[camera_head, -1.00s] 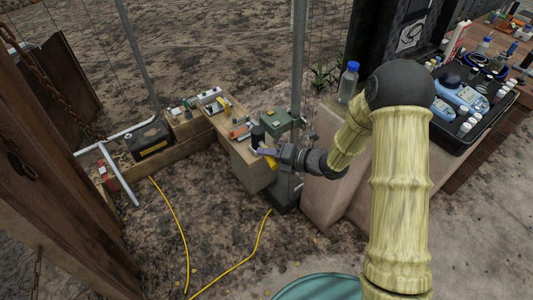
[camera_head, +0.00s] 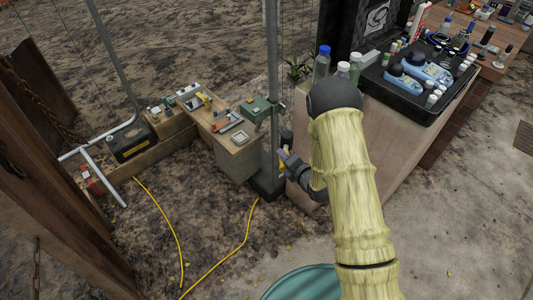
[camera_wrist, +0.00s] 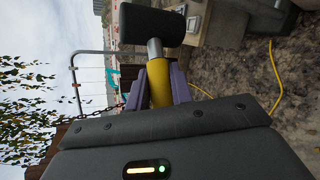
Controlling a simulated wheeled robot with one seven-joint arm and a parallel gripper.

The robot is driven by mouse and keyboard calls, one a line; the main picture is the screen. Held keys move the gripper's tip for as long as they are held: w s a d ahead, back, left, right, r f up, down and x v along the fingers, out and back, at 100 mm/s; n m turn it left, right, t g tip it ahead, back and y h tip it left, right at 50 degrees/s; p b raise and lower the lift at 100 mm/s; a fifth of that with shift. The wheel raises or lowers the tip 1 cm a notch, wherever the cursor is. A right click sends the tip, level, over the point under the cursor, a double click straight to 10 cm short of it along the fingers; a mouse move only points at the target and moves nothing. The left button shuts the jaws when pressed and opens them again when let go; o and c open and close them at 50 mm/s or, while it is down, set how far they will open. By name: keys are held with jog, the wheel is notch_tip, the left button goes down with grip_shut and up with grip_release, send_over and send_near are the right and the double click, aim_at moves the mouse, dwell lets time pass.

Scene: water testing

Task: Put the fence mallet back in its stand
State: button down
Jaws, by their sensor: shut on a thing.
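My gripper (camera_head: 285,157) is shut on the fence mallet, its purple fingers on either side of the yellow handle (camera_wrist: 159,85). The mallet's black head (camera_wrist: 152,25) and grey metal neck show beyond the fingers in the wrist view. In the head view the black head (camera_head: 287,137) is small and lies just right of the grey post, with my forearm close to its right. The mallet is held off the ground. I cannot make out its stand for certain in either view.
A wooden bench (camera_head: 238,150) with a green box (camera_head: 255,106) and small tools stands left of the post (camera_head: 272,60). A dark block (camera_head: 268,186) sits at the post's foot. A table with bottles and a black case (camera_head: 408,92) is at right. Yellow hose (camera_head: 245,232) lies on the ground.

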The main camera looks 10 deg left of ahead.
jog(key=d+f+m+t+h, duration=0.1)
jog(key=d+f+m+h, duration=0.1)
jog(key=d, duration=0.6)
jog(key=d+f+m+t+h, duration=0.1)
jog(key=d+f+m+h, duration=0.2)
jog(key=d, duration=0.6)
jog(key=m+h, duration=0.2)
jog(key=h, duration=0.1)
jog(key=shift+w+t, duration=0.3)
